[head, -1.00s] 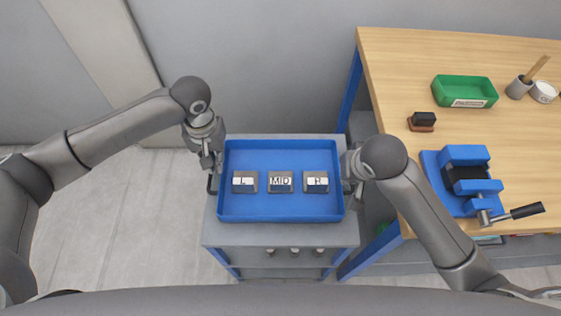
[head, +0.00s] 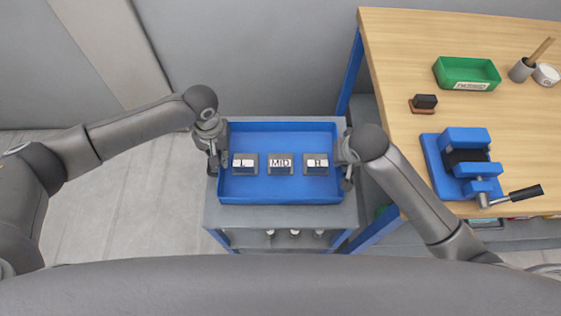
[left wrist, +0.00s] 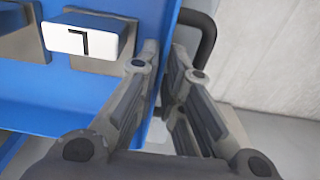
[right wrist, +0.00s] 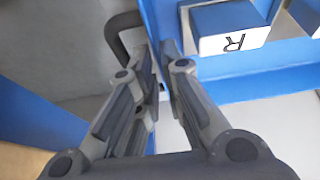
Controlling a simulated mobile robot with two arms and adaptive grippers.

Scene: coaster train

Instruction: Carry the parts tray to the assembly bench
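The blue parts tray (head: 280,197) sits level on a grey cart in the head view. Exact finger contact is partly hidden. The wooden assembly bench (head: 400,60) stands to the right.
The bench carries a green bin (head: 467,72), a blue vise (head: 462,165) with a dark handle, a dark stamp-like block (head: 424,103) and a cup (head: 521,70). Bare wood lies at its left and back. The cart (head: 280,220) stands close beside the bench's blue leg.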

